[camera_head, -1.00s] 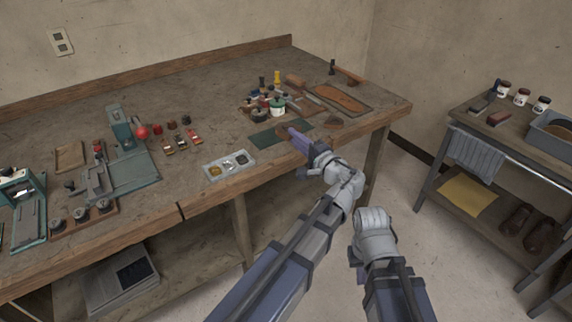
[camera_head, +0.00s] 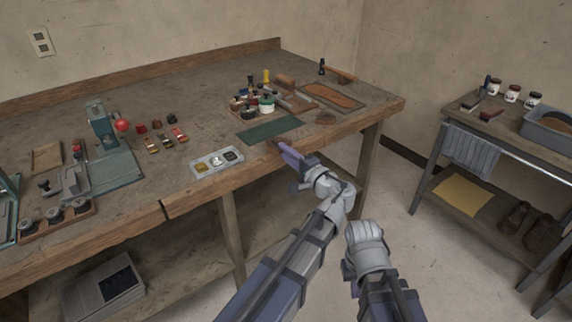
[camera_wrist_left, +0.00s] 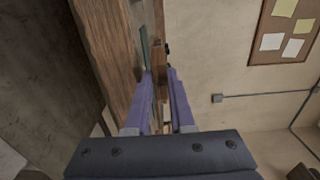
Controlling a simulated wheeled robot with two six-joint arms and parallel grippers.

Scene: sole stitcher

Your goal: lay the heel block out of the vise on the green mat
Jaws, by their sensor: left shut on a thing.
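My left gripper (camera_head: 281,147) is shut on the brown heel block (camera_head: 272,142) at the bench's front edge, just in front of the green mat (camera_head: 262,133). In the left wrist view the brown block (camera_wrist_left: 159,62) shows between the two purple fingers, with the mat's edge (camera_wrist_left: 144,45) just left of it. The mat looks bare. A grey vise-like fixture (camera_head: 72,182) stands at the left of the bench with nothing clearly seen in it. My right gripper (camera_head: 348,271) hangs low in front of the bench, mostly hidden by its own wrist.
A tray of small parts (camera_head: 217,163) lies left of the mat. Jars and bottles (camera_head: 250,101) crowd behind it. A brown sole-shaped piece (camera_head: 326,117) lies to its right. A green machine (camera_head: 104,135) stands further left. A side table (camera_head: 476,124) stands at the right.

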